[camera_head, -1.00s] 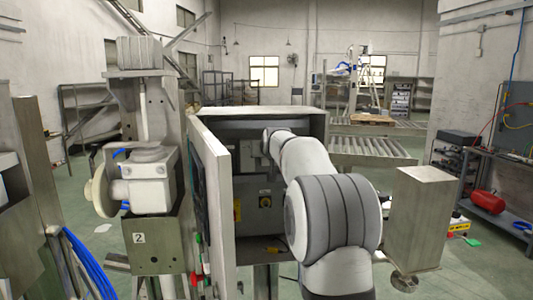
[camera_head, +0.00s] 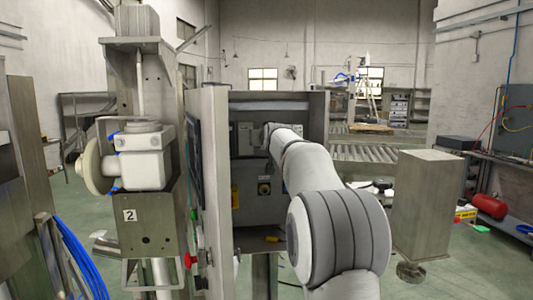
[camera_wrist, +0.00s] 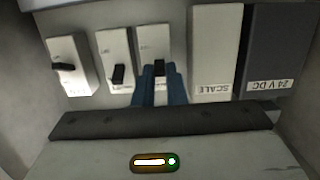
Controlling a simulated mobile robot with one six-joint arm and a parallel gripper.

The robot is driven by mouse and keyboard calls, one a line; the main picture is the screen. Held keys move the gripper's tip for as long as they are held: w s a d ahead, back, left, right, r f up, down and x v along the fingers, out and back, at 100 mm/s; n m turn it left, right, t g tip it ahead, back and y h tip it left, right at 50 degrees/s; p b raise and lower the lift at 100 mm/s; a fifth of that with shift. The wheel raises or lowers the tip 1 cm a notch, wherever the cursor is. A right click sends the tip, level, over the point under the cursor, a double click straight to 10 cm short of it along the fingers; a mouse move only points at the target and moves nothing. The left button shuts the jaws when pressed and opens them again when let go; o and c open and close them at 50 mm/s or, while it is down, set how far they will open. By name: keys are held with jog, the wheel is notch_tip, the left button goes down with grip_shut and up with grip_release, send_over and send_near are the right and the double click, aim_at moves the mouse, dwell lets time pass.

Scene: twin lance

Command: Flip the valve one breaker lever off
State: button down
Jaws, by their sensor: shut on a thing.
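Three white breakers with black levers sit side by side in the wrist view: a left one (camera_wrist: 68,62), a middle one (camera_wrist: 114,50) and a right one (camera_wrist: 152,42). My gripper (camera_wrist: 160,74) has blue fingers and is shut on the black lever (camera_wrist: 159,65) of the right breaker. The fingers partly hide that lever and breaker. In the head view the breakers are inside the open cabinet (camera_head: 318,115), and my arm hides the gripper.
A white SCALE module (camera_wrist: 216,50) and a dark 24 V DC module (camera_wrist: 277,50) stand right of the breakers. The open cabinet door (camera_head: 215,190) is close on my arm's left. A yellow-backed rotary switch (camera_head: 264,188) sits lower in the cabinet. A metal box (camera_head: 428,205) stands at right.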

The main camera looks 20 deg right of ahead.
notch_tip(320, 180, down, 3)
jog(key=t+h+b, duration=0.1)
jog(key=t+b, duration=0.5)
jog(key=b, duration=1.7)
jog(key=shift+r, duration=0.15)
jog(key=shift+t+b, duration=0.4)
jog(key=shift+b, duration=0.35)
jog(key=shift+w+t+b, duration=0.15)
jog(key=shift+t+b, duration=0.25)
jog(key=shift+b, duration=0.4)
jog(key=c, duration=1.5)
grip_release()
